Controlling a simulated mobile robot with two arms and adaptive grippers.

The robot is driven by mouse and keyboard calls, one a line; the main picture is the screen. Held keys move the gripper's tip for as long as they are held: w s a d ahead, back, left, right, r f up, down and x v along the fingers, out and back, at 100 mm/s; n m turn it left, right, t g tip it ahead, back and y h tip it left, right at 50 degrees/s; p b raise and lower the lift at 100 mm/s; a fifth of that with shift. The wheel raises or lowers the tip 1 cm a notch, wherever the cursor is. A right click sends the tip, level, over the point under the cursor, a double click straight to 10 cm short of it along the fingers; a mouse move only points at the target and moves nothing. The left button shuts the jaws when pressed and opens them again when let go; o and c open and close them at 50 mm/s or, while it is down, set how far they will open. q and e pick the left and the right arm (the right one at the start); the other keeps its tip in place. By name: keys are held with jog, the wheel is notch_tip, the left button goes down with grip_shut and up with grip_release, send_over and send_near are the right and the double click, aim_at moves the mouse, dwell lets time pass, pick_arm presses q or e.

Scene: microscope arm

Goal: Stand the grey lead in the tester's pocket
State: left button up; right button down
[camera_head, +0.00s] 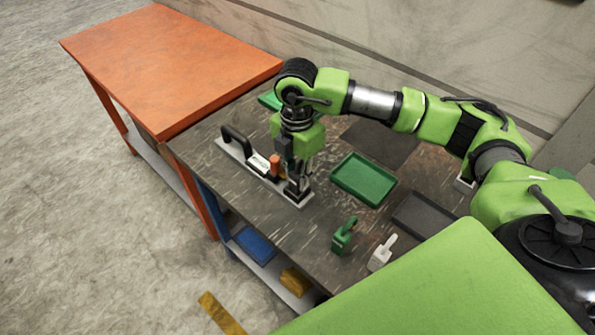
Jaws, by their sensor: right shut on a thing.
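The tester (230,152) is a long light-grey plate on the dark worktable, with a black handle (235,138) at its left end, a white label and an orange post (275,165). A small black block (297,193) near its right end looks like the pocket. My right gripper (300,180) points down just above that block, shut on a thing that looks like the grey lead. The fingers largely hide it, so I cannot tell whether it is inside the pocket or above it. My left gripper is not in view.
A green tray (364,179) lies right of the tester. A green piece (344,236) and a white piece (382,253) stand near the front edge, by a dark tray (424,214). Dark mat (379,143) lies behind. An orange table (170,62) adjoins at left.

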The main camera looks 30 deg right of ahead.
aim_at(297, 172)
jog(key=shift+f, duration=0.15)
jog(key=shift+f, duration=0.1)
jog(key=shift+f+b, duration=0.15)
jog(key=shift+b, duration=0.2)
jog(key=c, duration=1.8)
grip_release()
jog(key=shift+r, duration=0.2)
jog(key=shift+r+p, duration=0.2)
jog(key=shift+p, duration=0.2)
notch_tip(297, 172, up, 10)
jog(key=b, duration=0.3)
jog(key=shift+a+r, duration=0.1)
jog(key=shift+r, duration=0.8)
